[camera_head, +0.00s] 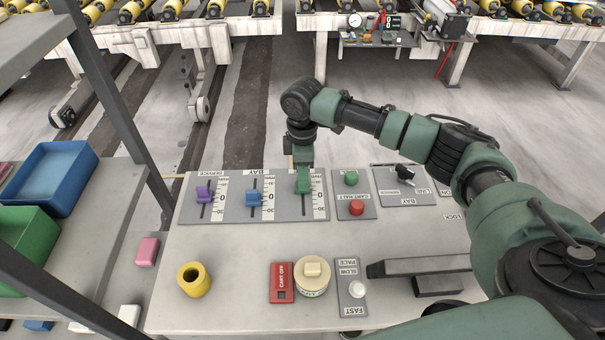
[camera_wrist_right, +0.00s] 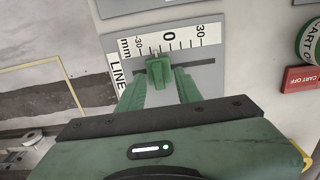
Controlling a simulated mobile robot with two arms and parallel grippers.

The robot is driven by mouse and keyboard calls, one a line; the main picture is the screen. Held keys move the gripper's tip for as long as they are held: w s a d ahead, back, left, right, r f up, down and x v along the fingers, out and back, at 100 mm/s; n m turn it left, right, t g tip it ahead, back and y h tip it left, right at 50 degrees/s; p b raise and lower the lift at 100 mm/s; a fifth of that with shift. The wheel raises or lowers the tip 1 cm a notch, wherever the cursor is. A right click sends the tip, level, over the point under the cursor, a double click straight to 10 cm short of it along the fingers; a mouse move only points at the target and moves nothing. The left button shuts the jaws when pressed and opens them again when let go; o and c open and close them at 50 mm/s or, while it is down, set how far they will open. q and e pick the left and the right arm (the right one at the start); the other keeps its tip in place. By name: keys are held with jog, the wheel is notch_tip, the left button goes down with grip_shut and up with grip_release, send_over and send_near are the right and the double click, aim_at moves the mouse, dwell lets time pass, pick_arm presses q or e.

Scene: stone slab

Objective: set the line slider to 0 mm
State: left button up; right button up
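The line slider's green knob (camera_wrist_right: 158,73) stands on the right slider of the grey slider panel. In the right wrist view it lies on the -30 side of the 0 mark (camera_wrist_right: 169,37). My right gripper (camera_head: 302,182) comes down over this slider from above. In the right wrist view its two green fingers (camera_wrist_right: 160,84) lie on either side of the knob and look shut on it, with no clear gap. In the head view the gripper hides most of the knob. My left gripper is not in view.
Left of it are the bay slider's blue knob (camera_head: 254,196) and the service slider's purple knob (camera_head: 204,193). Right are a green button (camera_head: 351,178) and a red button (camera_head: 356,208).

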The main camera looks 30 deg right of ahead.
jog(key=shift+w+f, duration=0.1)
jog(key=shift+f, duration=0.55)
grip_shut()
dwell(0.9)
